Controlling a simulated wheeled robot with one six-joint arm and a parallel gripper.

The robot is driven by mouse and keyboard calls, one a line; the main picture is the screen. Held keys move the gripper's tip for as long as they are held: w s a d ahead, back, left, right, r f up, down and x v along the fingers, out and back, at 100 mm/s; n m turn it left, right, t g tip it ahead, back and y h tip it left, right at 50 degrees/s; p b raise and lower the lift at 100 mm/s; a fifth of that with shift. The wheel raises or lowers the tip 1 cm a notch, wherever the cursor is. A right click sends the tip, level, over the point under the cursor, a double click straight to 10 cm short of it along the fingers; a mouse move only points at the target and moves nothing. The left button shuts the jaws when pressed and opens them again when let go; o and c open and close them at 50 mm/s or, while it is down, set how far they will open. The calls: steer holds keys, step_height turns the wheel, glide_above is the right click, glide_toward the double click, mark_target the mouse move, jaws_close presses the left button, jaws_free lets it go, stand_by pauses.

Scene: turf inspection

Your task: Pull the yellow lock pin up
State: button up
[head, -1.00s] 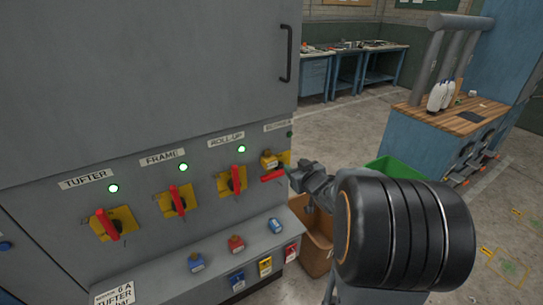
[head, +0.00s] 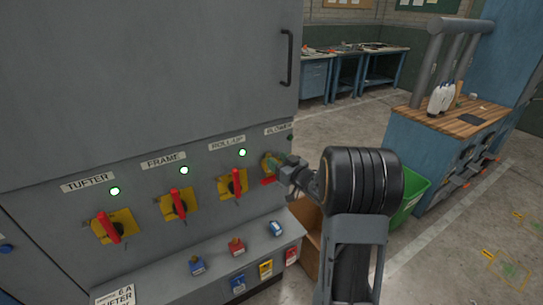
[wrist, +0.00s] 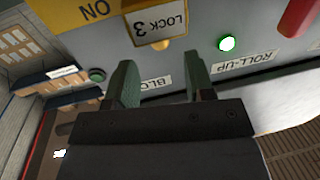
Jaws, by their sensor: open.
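The blower switch at the right end of the grey panel has a red handle (head: 267,181) and a yellow plate, which shows with "ON" in the wrist view (wrist: 72,14). A white "LOCK 3" label (wrist: 160,25) sits there, with a small rounded yellow-orange piece at its edge, seemingly the lock pin (wrist: 174,44). My gripper (wrist: 160,62) is open and empty, its fingers pointing at the panel on either side of the pin's line. It appears short of the pin; contact cannot be told. In the head view my gripper (head: 274,164) covers most of the lock.
Three other switches, tufter (head: 112,226), frame (head: 176,205) and roll-up (head: 232,184), have red handles and lit green lamps. The blower lamp (wrist: 97,75) is dark. A ledge (head: 215,256) with small coloured locks juts out below. A green bin (head: 411,200) stands right of my arm.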

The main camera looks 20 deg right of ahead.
mark_target(266, 152)
steer(key=shift+x, duration=1.85)
steer(key=shift+c, duration=0.4)
jaws_close()
